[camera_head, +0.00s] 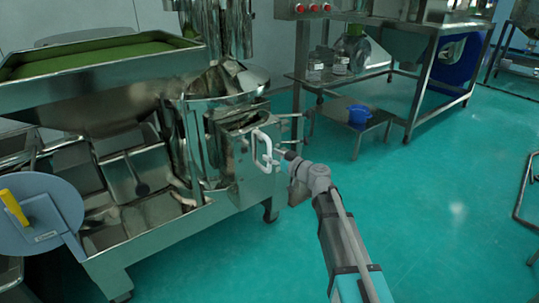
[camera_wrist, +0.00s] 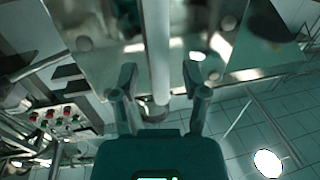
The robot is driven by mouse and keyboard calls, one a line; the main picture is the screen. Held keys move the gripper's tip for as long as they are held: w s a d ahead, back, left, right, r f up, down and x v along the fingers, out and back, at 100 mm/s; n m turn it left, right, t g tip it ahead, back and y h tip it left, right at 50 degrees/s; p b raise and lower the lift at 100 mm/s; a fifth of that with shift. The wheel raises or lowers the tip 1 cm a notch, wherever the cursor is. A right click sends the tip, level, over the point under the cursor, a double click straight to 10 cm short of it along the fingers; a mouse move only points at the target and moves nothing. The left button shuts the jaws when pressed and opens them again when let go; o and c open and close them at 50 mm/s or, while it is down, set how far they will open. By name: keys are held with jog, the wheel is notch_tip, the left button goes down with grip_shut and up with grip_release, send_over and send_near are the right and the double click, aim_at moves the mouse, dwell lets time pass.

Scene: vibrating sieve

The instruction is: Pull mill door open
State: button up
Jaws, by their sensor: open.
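The mill door (camera_head: 245,172) is a shiny steel panel on the front of the mill and looks shut. A white D-shaped handle (camera_head: 262,147) stands upright on it. In the wrist view the handle (camera_wrist: 157,45) is a pale vertical bar, with the reflective door (camera_wrist: 105,60) behind it. My gripper (camera_head: 281,157) is at the handle's right side in the head view. In the wrist view my gripper (camera_wrist: 160,74) is open, with one finger on each side of the bar and gaps showing. Whether the bar lies fully between the fingertips in depth is unclear.
A long tray with a green surface (camera_head: 100,58) sits upper left. A grey disc with a yellow handle (camera_head: 42,215) is at lower left. A steel table (camera_head: 385,85) and a blue container on a low stand (camera_head: 360,114) are behind. Green floor (camera_head: 430,210) is clear at right.

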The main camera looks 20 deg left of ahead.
jog(key=shift+w+a, duration=0.3)
jog(key=shift+a, duration=0.3)
grip_shut()
